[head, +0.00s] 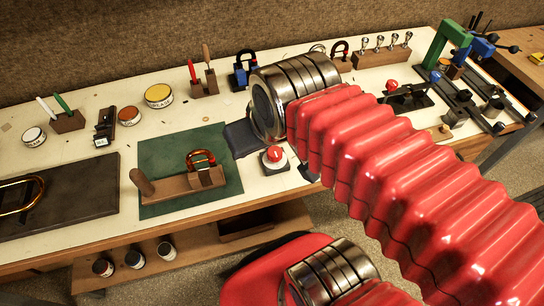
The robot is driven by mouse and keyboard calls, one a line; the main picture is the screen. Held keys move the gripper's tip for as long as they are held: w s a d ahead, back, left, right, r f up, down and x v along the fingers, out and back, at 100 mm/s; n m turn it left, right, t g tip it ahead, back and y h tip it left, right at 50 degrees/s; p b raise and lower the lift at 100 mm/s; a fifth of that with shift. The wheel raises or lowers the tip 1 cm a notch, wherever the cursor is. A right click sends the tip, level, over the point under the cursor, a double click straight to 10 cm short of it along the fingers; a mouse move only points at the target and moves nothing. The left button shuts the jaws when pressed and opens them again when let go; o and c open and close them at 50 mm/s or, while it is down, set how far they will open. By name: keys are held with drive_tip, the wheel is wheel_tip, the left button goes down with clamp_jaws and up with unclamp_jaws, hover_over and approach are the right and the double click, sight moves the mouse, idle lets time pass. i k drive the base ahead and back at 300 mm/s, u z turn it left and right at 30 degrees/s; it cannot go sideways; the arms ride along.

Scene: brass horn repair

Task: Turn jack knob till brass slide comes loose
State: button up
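A U-shaped brass slide (201,158) with a reddish bow sits in a wooden block (178,185) on a green mat. The block has a rounded brown handle or post at its left end. A red knob (275,154) on a small pale-and-dark base stands just right of the mat, close to my arm. A second red knob (391,85) tops a black fixture (405,98) further right, partly behind my arm. I cannot tell which is the jack knob. My red ribbed arm and its metal collar cross the view. My gripper's fingers do not show.
A blue clamp-like tool (243,68) stands at the back. A wooden rack (381,54) holds several mouthpieces. A dark board (62,197) with a brass loop lies at left. Tins and small holders line the back left. A green-and-blue machine (460,42) stands at far right.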

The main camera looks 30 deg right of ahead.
sight(274, 153)
drive_tip(key=k, duration=1.35)
drive_tip(key=u, duration=0.55)
drive_tip(key=i, duration=1.45)
drive_tip(key=z, duration=0.4)
